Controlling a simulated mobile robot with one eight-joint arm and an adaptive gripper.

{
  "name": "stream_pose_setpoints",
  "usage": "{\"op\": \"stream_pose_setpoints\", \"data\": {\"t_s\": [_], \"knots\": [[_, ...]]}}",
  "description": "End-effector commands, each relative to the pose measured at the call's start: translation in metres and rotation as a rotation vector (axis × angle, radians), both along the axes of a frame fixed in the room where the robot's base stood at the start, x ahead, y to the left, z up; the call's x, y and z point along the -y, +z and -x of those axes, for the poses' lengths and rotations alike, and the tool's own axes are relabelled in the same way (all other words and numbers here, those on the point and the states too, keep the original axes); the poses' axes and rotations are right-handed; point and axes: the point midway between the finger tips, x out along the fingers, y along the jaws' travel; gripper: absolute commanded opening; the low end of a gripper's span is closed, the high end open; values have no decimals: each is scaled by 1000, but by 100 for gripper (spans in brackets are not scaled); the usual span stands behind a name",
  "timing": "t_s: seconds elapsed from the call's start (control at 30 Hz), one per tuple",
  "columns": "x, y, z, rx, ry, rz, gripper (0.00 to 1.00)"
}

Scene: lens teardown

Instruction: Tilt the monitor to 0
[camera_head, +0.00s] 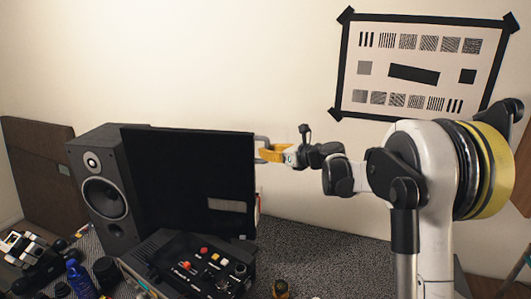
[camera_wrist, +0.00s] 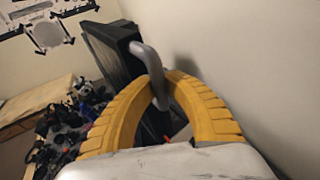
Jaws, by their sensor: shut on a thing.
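The monitor (camera_head: 190,180) is a flat black panel standing at the middle of the table in the head view, in front of the speaker. In the wrist view it shows as a dark slab (camera_wrist: 112,50) seen from its edge. A grey bar handle (camera_wrist: 150,68) sticks out at the monitor's edge; in the head view it shows at the right edge (camera_head: 261,141). My gripper (camera_head: 264,153) is at that edge. Its yellow fingers (camera_wrist: 160,90) are shut on the handle. The monitor's stand is hidden.
A grey speaker (camera_head: 106,190) stands behind the monitor at left. A control box with coloured buttons (camera_head: 200,262) sits in front of it. A blue bottle (camera_head: 80,278) and small items crowd the left front. A test chart (camera_head: 420,65) hangs on the wall.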

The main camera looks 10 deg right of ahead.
Motion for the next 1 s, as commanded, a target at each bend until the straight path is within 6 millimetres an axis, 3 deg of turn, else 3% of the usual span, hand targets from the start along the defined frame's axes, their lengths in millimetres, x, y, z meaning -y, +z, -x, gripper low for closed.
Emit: {"op": "stream_pose_setpoints", "data": {"t_s": [0.03,0.1,0.47,1.0], "knots": [[2,0,0,1,-5,0,18],[2,0,0,1,-4,0,38],[4,1,3,2,-3,1,38],[59,24,86,2,-6,1,38]]}}
